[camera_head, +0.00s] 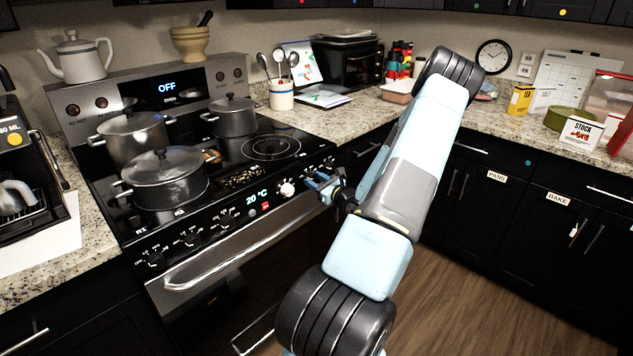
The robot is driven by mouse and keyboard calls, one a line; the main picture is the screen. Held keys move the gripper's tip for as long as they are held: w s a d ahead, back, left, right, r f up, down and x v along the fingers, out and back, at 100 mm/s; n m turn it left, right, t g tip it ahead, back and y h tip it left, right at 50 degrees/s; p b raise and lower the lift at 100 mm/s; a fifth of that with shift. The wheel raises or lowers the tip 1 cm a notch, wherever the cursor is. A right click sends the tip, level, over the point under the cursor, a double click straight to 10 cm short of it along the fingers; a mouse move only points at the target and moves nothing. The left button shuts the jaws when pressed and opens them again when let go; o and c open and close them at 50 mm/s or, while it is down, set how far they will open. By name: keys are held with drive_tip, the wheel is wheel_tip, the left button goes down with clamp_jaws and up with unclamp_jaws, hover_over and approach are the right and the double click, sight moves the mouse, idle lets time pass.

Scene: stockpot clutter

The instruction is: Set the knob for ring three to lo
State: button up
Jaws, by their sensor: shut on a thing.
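The black stove has a front control panel (212,228) with several dark knobs. Dark knobs at the left part of the panel include one at the far left (155,258) and one further right (193,238). A pale round knob (287,188) sits right of the display reading 20 °C. My gripper (313,182) is at the right part of the panel, just right of the pale knob, with its blue fingers shut on a dark knob there. The fingers mostly hide that knob. Its setting and ring label cannot be read.
Two lidded pots stand on the left rings (135,136) (166,178), and another pot (230,116) at the back. The front right ring (270,147) is bare. The oven handle (240,245) runs below the panel. Counters on both sides hold clutter; the floor at right is clear.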

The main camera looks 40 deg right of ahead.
drive_tip(key=shift+m, duration=0.3)
drive_tip(key=m, duration=0.4)
drive_tip(key=shift+d+m+g, duration=0.1)
drive_tip(key=shift+m+g, duration=0.2)
drive_tip(key=shift+m, duration=1.6)
drive_tip(key=o, duration=1.1)
drive_tip(key=shift+c, duration=0.2)
drive_tip(key=s, duration=1.3)
drive_tip(key=shift+s+d+r, duration=0.15)
drive_tip(key=shift+s+r, duration=0.2)
drive_tip(key=shift+s, duration=0.05)
